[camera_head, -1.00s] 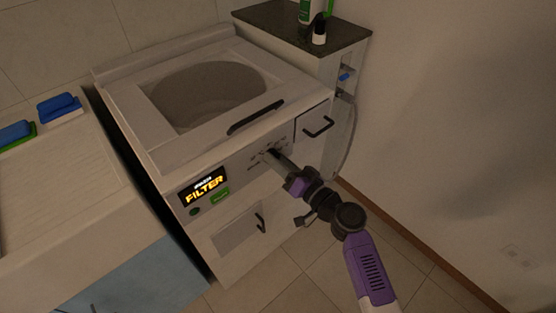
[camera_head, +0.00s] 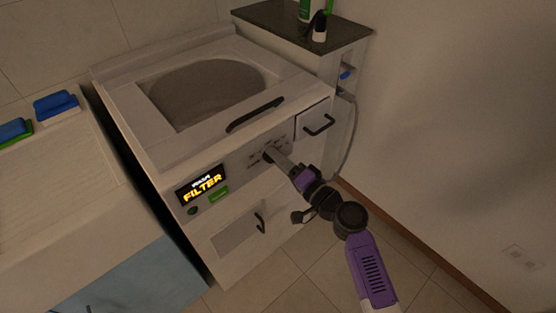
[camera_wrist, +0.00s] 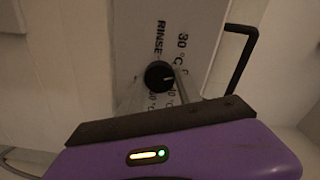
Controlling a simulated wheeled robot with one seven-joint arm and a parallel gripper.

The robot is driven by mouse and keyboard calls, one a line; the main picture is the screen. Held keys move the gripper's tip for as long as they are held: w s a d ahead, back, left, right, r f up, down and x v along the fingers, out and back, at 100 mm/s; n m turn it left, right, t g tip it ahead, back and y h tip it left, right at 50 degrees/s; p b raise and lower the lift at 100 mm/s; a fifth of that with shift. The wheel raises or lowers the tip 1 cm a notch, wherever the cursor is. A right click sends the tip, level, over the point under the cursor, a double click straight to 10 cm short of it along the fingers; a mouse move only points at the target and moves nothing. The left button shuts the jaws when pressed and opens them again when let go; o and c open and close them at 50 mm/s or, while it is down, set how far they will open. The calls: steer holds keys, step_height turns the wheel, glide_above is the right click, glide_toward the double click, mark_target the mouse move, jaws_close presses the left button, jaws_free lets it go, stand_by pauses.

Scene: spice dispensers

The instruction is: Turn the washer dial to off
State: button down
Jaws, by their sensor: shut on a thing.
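The washer (camera_head: 225,150) is a white top-loading machine with a lit display (camera_head: 201,186) reading "FILTER". Its black round dial (camera_wrist: 159,76) shows in the wrist view with a white pointer mark, and labels such as "RINSE" and "30 °C" around it. In the head view the dial (camera_head: 268,156) is partly hidden by my gripper. My gripper (camera_head: 274,158) reaches the front panel, its fingers shut on the dial. In the wrist view the fingers of my gripper (camera_wrist: 162,84) lie at either side of the knob.
A black lid handle (camera_head: 255,115) lies above the panel. A drawer handle (camera_head: 319,125) sits to the right of the dial, and a lower door handle (camera_head: 260,222) below. A dark-topped cabinet (camera_head: 300,25) with bottles stands behind right. A wall closes the right side.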

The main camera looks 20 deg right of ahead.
steer(key=shift+f+m, duration=0.1)
steer(key=shift+m, duration=1.9)
steer(key=c, duration=0.8)
jaws_free()
steer(key=shift+c, duration=0.2)
steer(key=v, duration=0.8)
steer(key=shift+b, duration=0.3)
steer(key=shift+w, duration=0.1)
